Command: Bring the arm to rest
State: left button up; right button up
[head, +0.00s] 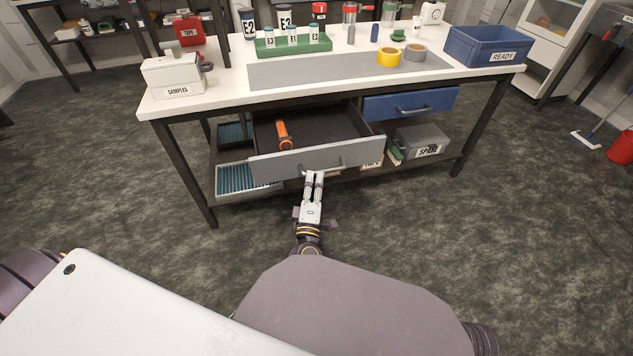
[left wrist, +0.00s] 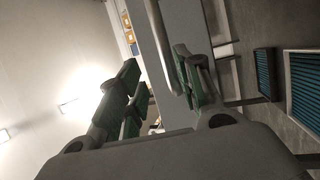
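My left gripper (head: 314,176) is at the front of the grey drawer (head: 275,167), right by its bar handle (head: 328,166). In the left wrist view, the two green-padded fingers (left wrist: 155,88) stand apart, and the handle (left wrist: 160,45) shows between them. I see no finger pressed on it, though exact contact is hard to tell. The drawer is pulled out from under the bench, and an orange-and-black tool (head: 283,134) lies inside it. My right gripper is not in view.
The white bench (head: 220,93) holds a samples box (head: 174,78), a green rack of vials (head: 291,46), tape rolls (head: 389,58) and a blue READY bin (head: 487,46). The floor in front is clear.

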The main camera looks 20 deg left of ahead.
pick_arm(q)
jog(key=shift+h, duration=0.4)
jog(key=shift+s+d+f, duration=0.25)
jog(key=shift+d+f, duration=0.1)
jog(key=shift+d, duration=0.25)
jog(key=shift+s+d+f, duration=0.3)
jog(key=shift+d+f, duration=0.1)
jog(key=shift+d, duration=0.15)
jog(key=shift+s+d+f, duration=0.25)
jog(key=shift+d+f, duration=0.1)
jog(key=shift+d, duration=0.25)
jog(key=x, duration=0.7)
jog(key=shift+a+r, duration=0.2)
jog(key=shift+r, duration=0.05)
